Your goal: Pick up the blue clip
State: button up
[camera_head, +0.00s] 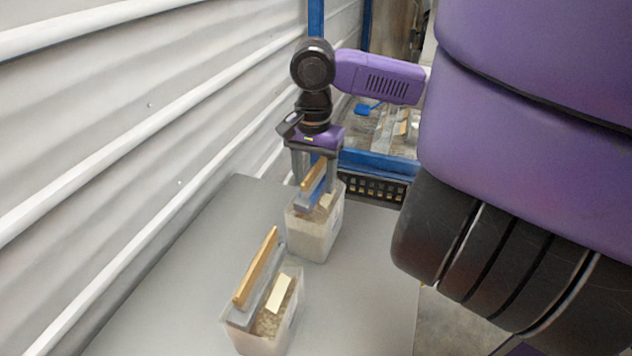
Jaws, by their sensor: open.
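The blue clip (306,203) sits at the top of the farther clear container (314,236), beside a wooden strip (314,177) that stands up at a tilt. My gripper (315,184) points down over this container, with one finger on each side of the strip and clip. Its jaws are open. I cannot tell whether a finger touches the clip or the container. The strip and the fingers hide part of the clip.
A nearer clear container (250,343) with grainy fill holds a grey clip (262,298), a wooden strip (257,265) and a pale tag (278,293). Both stand on a grey table (170,290). A corrugated white wall (130,110) runs along the left. The table's right part is clear.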

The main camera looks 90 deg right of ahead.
jog(key=shift+f, duration=0.2)
grip_shut()
jog(key=shift+r, duration=0.15)
notch_tip(320, 180, up, 27)
jog(key=p, duration=0.4)
dwell(1.4)
